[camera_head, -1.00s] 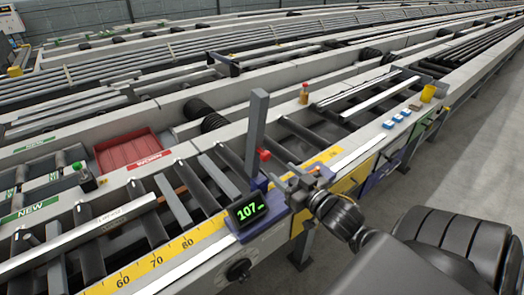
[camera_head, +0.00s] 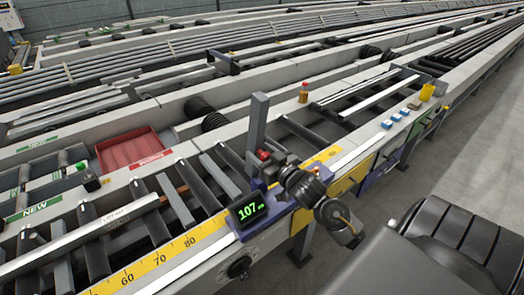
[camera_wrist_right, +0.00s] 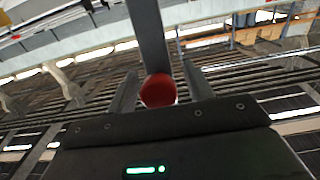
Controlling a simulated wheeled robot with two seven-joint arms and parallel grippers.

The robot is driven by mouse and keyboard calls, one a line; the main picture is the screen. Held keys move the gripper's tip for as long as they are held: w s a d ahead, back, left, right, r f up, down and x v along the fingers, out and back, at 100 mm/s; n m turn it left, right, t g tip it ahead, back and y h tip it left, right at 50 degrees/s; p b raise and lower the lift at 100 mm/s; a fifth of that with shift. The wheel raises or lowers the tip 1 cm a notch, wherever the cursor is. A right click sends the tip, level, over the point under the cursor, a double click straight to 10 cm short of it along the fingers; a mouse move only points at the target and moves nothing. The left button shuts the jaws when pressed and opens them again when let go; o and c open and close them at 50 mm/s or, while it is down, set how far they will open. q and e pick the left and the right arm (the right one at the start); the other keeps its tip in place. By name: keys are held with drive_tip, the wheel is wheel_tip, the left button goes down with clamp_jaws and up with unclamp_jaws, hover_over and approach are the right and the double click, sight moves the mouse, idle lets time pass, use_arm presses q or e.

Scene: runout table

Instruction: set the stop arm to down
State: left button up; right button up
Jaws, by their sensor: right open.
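The stop arm (camera_head: 257,128) is a grey bar standing upright on the blue stop unit, beside the yellow scale. Its red knob (camera_head: 263,155) is low on the bar, on the side facing my right gripper (camera_head: 274,161). In the right wrist view the red knob (camera_wrist_right: 158,90) lies between the two fingertips of my open right gripper (camera_wrist_right: 160,90), with a gap on each side. The grey stop arm (camera_wrist_right: 150,38) runs up out of that picture behind the knob. The fingertips are partly hidden in the head view. My left gripper is not in view.
A display (camera_head: 248,208) on the stop unit reads 107. A yellow scale (camera_head: 170,255) runs along the front rail. A red tray (camera_head: 132,154) lies between the rollers at left.

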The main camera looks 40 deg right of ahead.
drive_tip(key=shift+w, duration=0.1)
clamp_jaws()
drive_tip(key=shift+d, duration=0.1)
idle(0.3)
